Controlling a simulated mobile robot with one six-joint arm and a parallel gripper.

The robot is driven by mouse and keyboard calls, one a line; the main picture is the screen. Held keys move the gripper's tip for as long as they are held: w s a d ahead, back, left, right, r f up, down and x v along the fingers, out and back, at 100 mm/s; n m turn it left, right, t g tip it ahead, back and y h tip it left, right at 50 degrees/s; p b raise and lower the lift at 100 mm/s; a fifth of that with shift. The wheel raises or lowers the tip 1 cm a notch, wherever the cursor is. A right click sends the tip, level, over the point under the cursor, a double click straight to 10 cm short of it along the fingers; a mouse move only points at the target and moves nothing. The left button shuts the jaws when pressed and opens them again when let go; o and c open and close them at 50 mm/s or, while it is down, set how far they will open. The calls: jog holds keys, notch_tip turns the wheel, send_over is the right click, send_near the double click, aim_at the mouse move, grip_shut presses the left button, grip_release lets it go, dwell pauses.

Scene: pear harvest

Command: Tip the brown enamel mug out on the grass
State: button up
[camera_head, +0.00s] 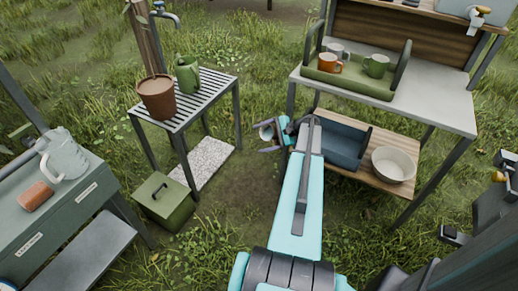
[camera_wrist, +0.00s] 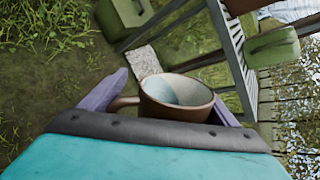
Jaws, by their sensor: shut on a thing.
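The brown enamel mug (camera_wrist: 178,110) is held between the two purple fingers of my gripper (camera_wrist: 172,96). Its rim is brown and its inside is pale blue-grey; I cannot tell whether it holds liquid. Its handle is on the left, beside the left finger. In the head view the mug (camera_head: 266,133) is small at the end of my arm, in front of my gripper (camera_head: 269,138), above the ground between the slatted table and the workbench. The grass (camera_head: 235,225) shows below and around it.
The slatted table (camera_head: 205,98) with a terracotta pot (camera_head: 157,97) and green jug (camera_head: 187,74) stands left of my gripper. The workbench (camera_head: 437,108) and its lower shelf with a blue bin (camera_head: 345,145) are right. A green box (camera_head: 165,201) sits on the grass.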

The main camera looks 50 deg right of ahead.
jog(key=shift+d+r+n+h+b, duration=0.1)
jog(key=shift+r+n+h+b, duration=0.15)
jog(key=shift+n+h+b, duration=1.1)
dwell(0.9)
jog(key=shift+a+r+h+b, duration=0.2)
jog(key=shift+a+h+b, duration=0.3)
jog(key=shift+b, duration=0.8)
jog(key=shift+r+n+h+b, duration=0.3)
jog(key=shift+h+b, duration=0.45)
jog(key=shift+b, duration=0.4)
dwell(0.8)
jog(key=shift+d+y+p, duration=0.15)
jog(key=shift+y+p, duration=0.15)
jog(key=shift+p, duration=0.45)
jog(key=shift+f+m+y+p, duration=0.1)
jog(key=shift+m+y+p, duration=0.4)
jog(key=shift+p, duration=0.2)
jog(key=shift+d+f+y+p, duration=0.2)
jog(key=shift+y+p, duration=0.1)
jog(key=shift+a, duration=0.1)
jog(key=shift+d+f+m+y+p, duration=0.1)
jog(key=shift+d+m+y+p, duration=0.3)
jog(key=shift+m+p, duration=0.1)
